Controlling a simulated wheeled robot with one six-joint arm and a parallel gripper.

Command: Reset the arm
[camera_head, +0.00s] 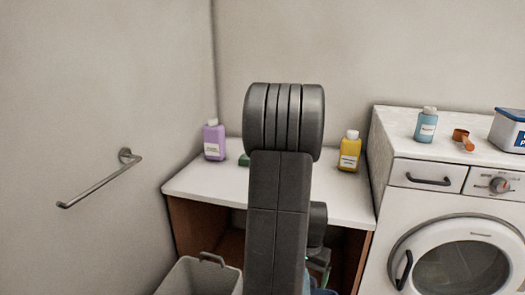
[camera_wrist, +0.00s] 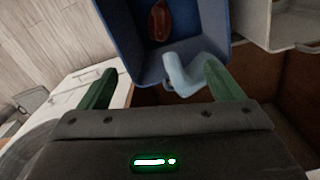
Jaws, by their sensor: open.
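My gripper (camera_wrist: 158,88) is open, its two green fingers spread wide in the wrist view. Nothing is held between the fingertips. A blue bin (camera_wrist: 212,22) lies just beyond the fingers. A light blue item (camera_wrist: 182,78) is at the bin's near side, close to the right finger; I cannot tell whether they touch. A dark red-brown item (camera_wrist: 160,20) lies inside the bin. In the head view my arm (camera_head: 280,200) stands in front of the counter and hides most of my gripper, which is low behind it.
A white counter (camera_head: 195,185) holds a purple bottle (camera_head: 214,141) and a yellow bottle (camera_head: 349,153). A grey bin (camera_head: 200,280) stands below left. A washing machine (camera_head: 450,225) is at right, with a blue bottle (camera_head: 426,126) on top. A towel bar (camera_head: 100,182) juts from the left wall.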

